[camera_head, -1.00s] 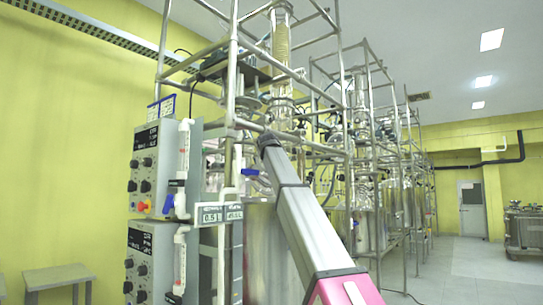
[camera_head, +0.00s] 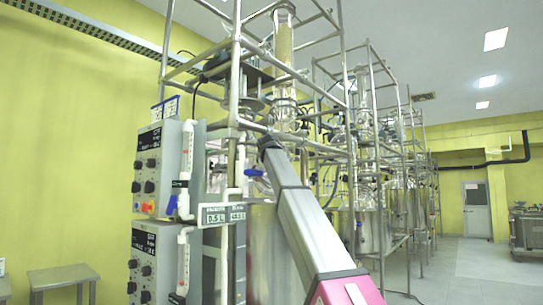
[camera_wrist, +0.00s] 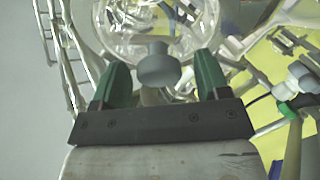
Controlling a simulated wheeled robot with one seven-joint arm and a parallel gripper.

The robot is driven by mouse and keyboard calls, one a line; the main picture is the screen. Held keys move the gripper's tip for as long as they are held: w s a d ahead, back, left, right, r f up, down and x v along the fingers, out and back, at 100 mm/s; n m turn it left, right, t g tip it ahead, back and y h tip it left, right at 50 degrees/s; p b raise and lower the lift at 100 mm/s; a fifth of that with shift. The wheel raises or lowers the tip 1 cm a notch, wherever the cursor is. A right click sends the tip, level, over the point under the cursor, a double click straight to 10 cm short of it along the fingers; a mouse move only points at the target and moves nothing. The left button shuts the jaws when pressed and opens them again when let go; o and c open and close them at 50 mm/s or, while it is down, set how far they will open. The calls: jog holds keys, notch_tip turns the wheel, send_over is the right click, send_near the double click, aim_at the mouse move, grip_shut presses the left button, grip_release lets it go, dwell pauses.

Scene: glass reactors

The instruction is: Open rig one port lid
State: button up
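Rig one is the nearest metal frame (camera_head: 236,95) with glass vessels and a steel tank, in the middle of the head view. In the wrist view, a grey round knob-like cap (camera_wrist: 158,66), which looks like the port lid, sits in front of a clear glass vessel (camera_wrist: 118,28). My gripper (camera_wrist: 158,82) has two green fingers standing apart, one on each side of the cap. Gaps show between the fingers and the cap, so it is not clamped. In the head view my arm reaches into the frame and its end is hidden.
A control cabinet (camera_head: 150,172) with knobs stands left of the frame. Metal bars surround my arm. A small table (camera_head: 62,276) is at lower left. More rigs (camera_head: 385,190) stand in a row behind. Open floor (camera_head: 470,270) lies to the right.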

jog(key=s, duration=1)
jog(key=shift+s+a+r, duration=0.2)
jog(key=shift+s+r, duration=0.15)
jog(key=shift+s, duration=0.05)
jog(key=shift+c, duration=0.3)
